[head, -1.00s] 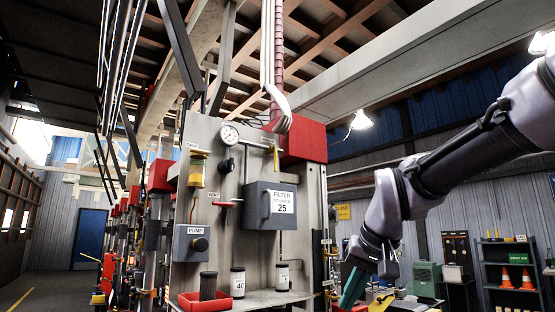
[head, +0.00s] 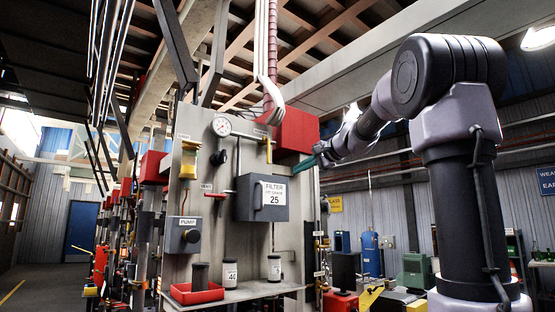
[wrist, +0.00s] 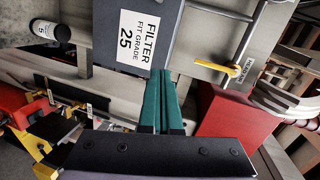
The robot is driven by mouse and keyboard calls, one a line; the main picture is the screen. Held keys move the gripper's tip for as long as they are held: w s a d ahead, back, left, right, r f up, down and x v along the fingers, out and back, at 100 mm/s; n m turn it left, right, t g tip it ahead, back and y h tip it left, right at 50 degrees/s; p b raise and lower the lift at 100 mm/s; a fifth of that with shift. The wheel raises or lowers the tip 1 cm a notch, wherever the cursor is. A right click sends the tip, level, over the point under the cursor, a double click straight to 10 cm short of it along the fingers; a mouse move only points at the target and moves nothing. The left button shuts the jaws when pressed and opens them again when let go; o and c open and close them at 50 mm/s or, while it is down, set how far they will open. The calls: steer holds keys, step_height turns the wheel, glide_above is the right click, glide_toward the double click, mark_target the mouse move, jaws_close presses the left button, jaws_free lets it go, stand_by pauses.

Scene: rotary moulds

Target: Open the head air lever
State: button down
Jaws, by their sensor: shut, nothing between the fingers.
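A small yellow lever (head: 268,152) hangs down on the upper right of the grey panel, just below a small label too small to read here; I take it as the head air lever. In the wrist view the yellow lever (wrist: 237,71) sits on a grey pipe, right of the filter box. My gripper (head: 309,163) is right of the lever, apart from it, in front of the red box's lower edge. In the wrist view my gripper's teal fingers (wrist: 163,88) are together and empty, pointing toward the filter box's edge. Nothing hides the lever.
The dark filter box (head: 262,198) sticks out below the lever. A red box (head: 297,132) stands right of the lever. A red vent lever (head: 214,196), a gauge (head: 222,126) and a pump box (head: 183,235) are further left. A shelf (head: 243,291) with canisters juts out below.

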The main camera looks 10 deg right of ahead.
mark_target(268, 151)
steer(key=w+d+r+m+t, duration=0.1)
steer(key=w+d+r+t, duration=0.1)
steer(key=w+d+r, duration=0.2)
step_height(268, 151, up, 3)
steer(key=w, duration=0.2)
steer(key=shift+w+m+y, duration=0.35)
steer(key=shift+m+y, duration=0.05)
steer(key=shift+w, duration=0.1)
steer(key=w+a, duration=0.7)
steer(key=shift+w+a, duration=0.3)
steer(key=shift+a, duration=0.5)
